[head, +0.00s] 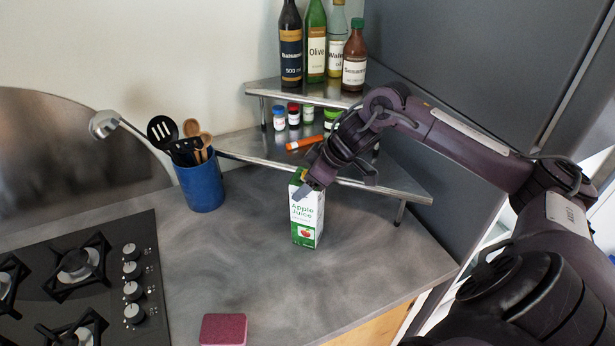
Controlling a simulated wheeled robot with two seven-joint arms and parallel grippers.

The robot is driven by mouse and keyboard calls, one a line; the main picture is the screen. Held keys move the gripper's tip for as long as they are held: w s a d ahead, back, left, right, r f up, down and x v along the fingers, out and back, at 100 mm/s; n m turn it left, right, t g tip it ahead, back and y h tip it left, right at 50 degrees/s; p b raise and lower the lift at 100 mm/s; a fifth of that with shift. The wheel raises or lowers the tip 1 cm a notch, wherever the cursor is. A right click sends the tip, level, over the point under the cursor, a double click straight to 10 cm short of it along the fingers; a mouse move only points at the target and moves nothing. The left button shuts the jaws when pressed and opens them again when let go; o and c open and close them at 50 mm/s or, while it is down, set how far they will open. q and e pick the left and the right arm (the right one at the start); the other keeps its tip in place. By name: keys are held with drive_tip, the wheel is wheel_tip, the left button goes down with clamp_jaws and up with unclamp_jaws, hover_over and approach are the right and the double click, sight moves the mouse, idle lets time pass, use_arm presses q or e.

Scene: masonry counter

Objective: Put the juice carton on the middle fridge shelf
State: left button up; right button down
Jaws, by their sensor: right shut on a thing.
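The juice carton (306,222) is white and green with an "Apple Juice" label. It stands upright at the back right of the grey counter, in front of the corner shelf; I cannot tell whether its base touches the counter. My right gripper (307,187) reaches down from the right and is shut on the top of the carton, hiding part of it. My left gripper is not in view. No fridge shelf can be made out.
A metal corner shelf (408,186) with bottles and small jars stands right behind the carton. A blue utensil pot (200,186) is to the left, a gas hob (75,285) at the front left, a dark red sponge (223,329) at the front edge. The counter's middle is clear.

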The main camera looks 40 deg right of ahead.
drive_tip(key=shift+c, duration=1.6)
unclamp_jaws()
drive_tip(key=shift+s+a, duration=0.1)
